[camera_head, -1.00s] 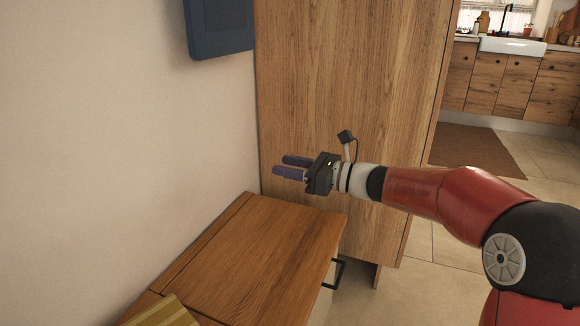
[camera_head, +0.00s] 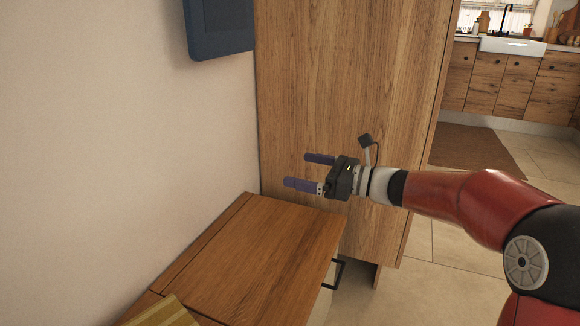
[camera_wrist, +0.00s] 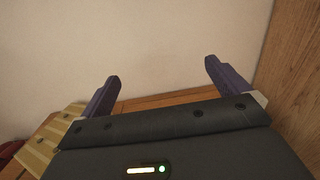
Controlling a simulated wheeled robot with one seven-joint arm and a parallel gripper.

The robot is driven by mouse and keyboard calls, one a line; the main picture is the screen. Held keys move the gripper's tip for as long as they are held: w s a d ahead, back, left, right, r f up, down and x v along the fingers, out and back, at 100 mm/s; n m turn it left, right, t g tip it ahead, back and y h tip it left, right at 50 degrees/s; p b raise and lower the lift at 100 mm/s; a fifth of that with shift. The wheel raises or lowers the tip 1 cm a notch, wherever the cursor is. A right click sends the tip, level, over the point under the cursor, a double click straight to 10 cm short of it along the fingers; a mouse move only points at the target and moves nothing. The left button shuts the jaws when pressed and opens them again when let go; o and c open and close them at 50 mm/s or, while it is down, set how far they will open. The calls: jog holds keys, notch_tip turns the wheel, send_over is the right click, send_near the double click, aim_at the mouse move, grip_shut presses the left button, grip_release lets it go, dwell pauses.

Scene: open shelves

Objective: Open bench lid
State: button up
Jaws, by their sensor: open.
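The wooden bench lid (camera_head: 255,252) lies shut and flat in the head view, below and left of my gripper. A dark handle (camera_head: 337,273) sits on the bench's front side. My gripper (camera_head: 302,171) is open and empty, its two purple fingers apart and pointing left toward the wall, above the far end of the lid. It appears apart from the lid. In the wrist view my fingers (camera_wrist: 160,80) are spread before the wall, with a strip of the wooden bench (camera_wrist: 165,98) showing between and below them; most of the lid is hidden there.
A tall wooden cabinet (camera_head: 350,90) stands behind my gripper, close to the bench's far end. A yellowish striped cushion (camera_head: 165,314) lies at the near end, also in the wrist view (camera_wrist: 50,140). A blue panel (camera_head: 220,28) hangs on the wall. Tiled floor (camera_head: 400,295) is open at right.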

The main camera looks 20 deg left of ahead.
jog(key=d, duration=0.3)
jog(key=shift+s+d, duration=0.15)
jog(key=shift+d, duration=0.2)
jog(key=shift+c, duration=0.3)
